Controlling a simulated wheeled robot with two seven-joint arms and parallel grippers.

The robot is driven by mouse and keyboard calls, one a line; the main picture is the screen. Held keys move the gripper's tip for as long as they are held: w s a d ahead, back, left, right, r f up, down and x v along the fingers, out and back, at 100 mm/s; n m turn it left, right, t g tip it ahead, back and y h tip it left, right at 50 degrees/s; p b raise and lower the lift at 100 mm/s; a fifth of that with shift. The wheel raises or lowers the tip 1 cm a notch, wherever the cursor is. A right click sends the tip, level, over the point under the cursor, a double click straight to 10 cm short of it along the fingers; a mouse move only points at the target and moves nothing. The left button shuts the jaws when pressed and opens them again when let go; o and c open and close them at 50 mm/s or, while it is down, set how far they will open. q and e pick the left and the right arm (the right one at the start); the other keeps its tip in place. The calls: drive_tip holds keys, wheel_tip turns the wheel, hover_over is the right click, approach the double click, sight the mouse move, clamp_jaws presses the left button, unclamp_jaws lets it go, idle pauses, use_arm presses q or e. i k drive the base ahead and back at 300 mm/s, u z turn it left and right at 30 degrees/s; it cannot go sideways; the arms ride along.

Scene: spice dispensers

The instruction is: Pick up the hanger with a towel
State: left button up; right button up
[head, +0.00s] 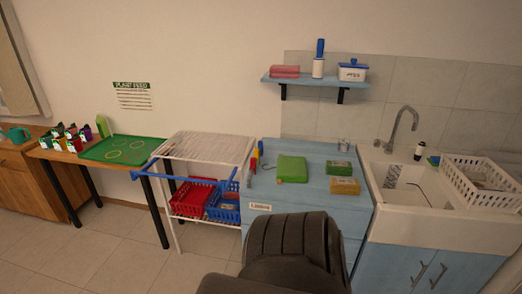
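I cannot make out a hanger with a towel hung on it. A white wire drying rack (207,147) stands left of the blue cabinet, with blue bars (160,176) along its front. Folded cloth-like items are in view: a green one (292,168) on the cabinet top and a pinkish-red one (285,71) on the wall shelf. Neither of my grippers shows in the head view.
The blue cabinet (318,152) also bears green and yellow packs. Red (190,200) and blue (224,207) baskets sit low in the rack. A sink (405,180) and white dish basket (482,180) are right. Floor at left is clear.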

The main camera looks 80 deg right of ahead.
sight(294, 169)
drive_tip(key=z, duration=0.2)
drive_tip(key=i, duration=0.8)
drive_tip(key=z, duration=1.3)
drive_tip(key=i, duration=0.7)
drive_tip(key=z, duration=0.8)
